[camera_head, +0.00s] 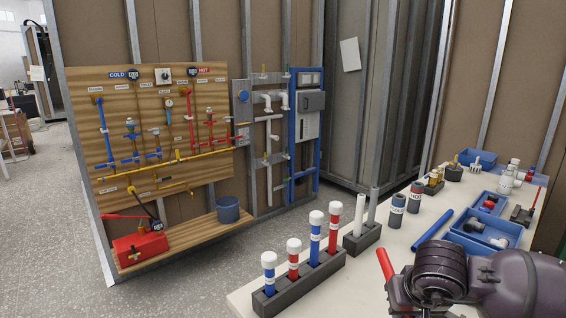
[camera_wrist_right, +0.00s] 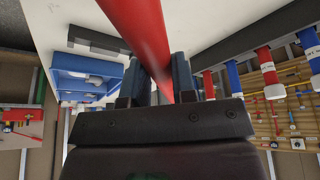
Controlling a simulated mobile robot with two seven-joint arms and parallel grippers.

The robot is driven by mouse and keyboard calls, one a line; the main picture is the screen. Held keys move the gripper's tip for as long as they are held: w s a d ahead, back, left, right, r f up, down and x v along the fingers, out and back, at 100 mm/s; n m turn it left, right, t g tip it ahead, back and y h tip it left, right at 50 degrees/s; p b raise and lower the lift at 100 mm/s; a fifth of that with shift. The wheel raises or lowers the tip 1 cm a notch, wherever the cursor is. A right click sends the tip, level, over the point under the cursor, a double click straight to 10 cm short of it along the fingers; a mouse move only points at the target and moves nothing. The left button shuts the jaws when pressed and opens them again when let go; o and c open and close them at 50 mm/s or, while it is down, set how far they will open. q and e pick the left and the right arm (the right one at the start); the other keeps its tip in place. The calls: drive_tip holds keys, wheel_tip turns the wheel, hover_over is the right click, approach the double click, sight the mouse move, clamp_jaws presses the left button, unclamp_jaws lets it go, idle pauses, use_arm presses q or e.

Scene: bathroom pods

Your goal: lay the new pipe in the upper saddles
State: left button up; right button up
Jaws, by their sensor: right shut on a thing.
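A plain red pipe (camera_head: 385,264) shows beside my right arm over the workbench. In the right wrist view the red pipe (camera_wrist_right: 130,22) runs between the two fingers of my right gripper (camera_wrist_right: 156,84), which is shut on it. My arm hides this gripper in the head view. The wooden panel (camera_head: 150,95) on the far wall carries blue, red and yellow pipework under COLD and HOT labels. The saddles on it are too small to tell apart. My left gripper is not in view.
The white workbench (camera_head: 372,285) holds a dark rack (camera_head: 331,264) of capped red and blue pipes, a blue pipe (camera_head: 433,229) and blue bins (camera_head: 487,234). Floor between bench and panel is clear.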

drive_tip(key=shift+n, duration=0.4)
drive_tip(key=s+a+f, duration=0.2)
drive_tip(key=shift+s+a+f, duration=0.1)
drive_tip(key=shift+s+a, duration=0.05)
drive_tip(key=shift+s, duration=0.2)
drive_tip(key=shift+s+f, duration=0.1)
drive_tip(key=shift+s, duration=0.05)
